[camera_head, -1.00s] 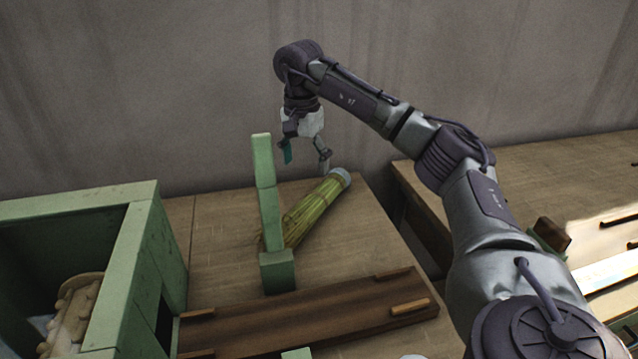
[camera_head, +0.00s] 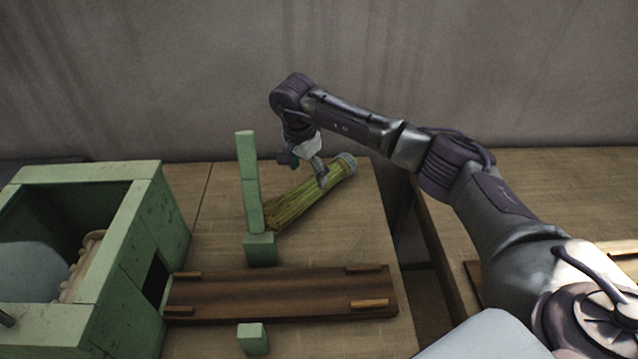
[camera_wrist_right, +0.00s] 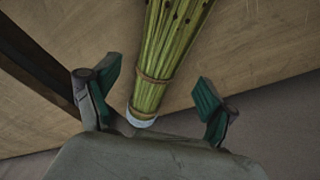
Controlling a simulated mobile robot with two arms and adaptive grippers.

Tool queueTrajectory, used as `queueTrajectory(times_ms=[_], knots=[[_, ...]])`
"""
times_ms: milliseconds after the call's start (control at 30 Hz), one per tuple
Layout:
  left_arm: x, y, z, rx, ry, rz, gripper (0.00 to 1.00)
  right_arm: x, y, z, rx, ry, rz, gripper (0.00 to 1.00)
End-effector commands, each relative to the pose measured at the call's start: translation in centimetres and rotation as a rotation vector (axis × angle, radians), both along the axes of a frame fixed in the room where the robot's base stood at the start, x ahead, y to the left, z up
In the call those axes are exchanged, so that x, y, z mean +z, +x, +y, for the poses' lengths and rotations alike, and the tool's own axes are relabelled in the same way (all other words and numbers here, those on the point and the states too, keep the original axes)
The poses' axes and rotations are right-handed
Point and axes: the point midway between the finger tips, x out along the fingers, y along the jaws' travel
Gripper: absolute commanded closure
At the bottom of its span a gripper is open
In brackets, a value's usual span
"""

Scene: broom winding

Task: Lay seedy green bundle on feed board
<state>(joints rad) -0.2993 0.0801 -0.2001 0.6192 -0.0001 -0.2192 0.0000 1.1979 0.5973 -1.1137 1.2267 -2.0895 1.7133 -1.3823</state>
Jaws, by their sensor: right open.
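The green bundle (camera_head: 300,202) lies slantwise on the table behind the green post, with its grey-white capped end toward the back right. In the right wrist view the bundle (camera_wrist_right: 168,50) shows dark specks, two tie bands and a pale end cap. My right gripper (camera_head: 308,178) is open above the capped half of the bundle. In the wrist view its two green-padded fingers (camera_wrist_right: 158,98) stand on either side of the bundle, apart from it. The feed board (camera_head: 280,293) is a dark brown plank with small wooden cleats at its corners, and it is bare. My left gripper is out of view.
A green post (camera_head: 249,185) on a block stands between the board and the bundle. A green machine frame (camera_head: 130,215) with a knobbed roller (camera_head: 82,265) is at left. A small green block (camera_head: 252,338) sits in front of the board. A gap separates the right table (camera_head: 540,185).

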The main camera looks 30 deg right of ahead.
Motion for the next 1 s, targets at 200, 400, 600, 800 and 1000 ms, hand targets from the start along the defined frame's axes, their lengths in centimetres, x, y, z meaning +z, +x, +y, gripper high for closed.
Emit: queueTrajectory(times_ms=[200, 400, 600, 800, 1000], knots=[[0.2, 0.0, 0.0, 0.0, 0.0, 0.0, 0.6, -1.6, 0.1, -0.2, 0.001, 0.0, 0.0, 0.16], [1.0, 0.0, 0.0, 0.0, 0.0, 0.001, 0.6, -4.3, 0.3, -0.7, 0.001, 0.001, 0.004, 0.16], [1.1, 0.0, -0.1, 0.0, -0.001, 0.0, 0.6, -6.3, 0.5, -1.0, 0.001, 0.001, 0.0, 0.16], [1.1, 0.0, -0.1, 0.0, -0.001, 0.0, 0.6, -6.4, 0.5, -1.1, 0.002, 0.0, -0.001, 0.16], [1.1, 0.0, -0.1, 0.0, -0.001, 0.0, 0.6, -6.4, 0.5, -1.1, 0.001, 0.0, -0.001, 0.44]])
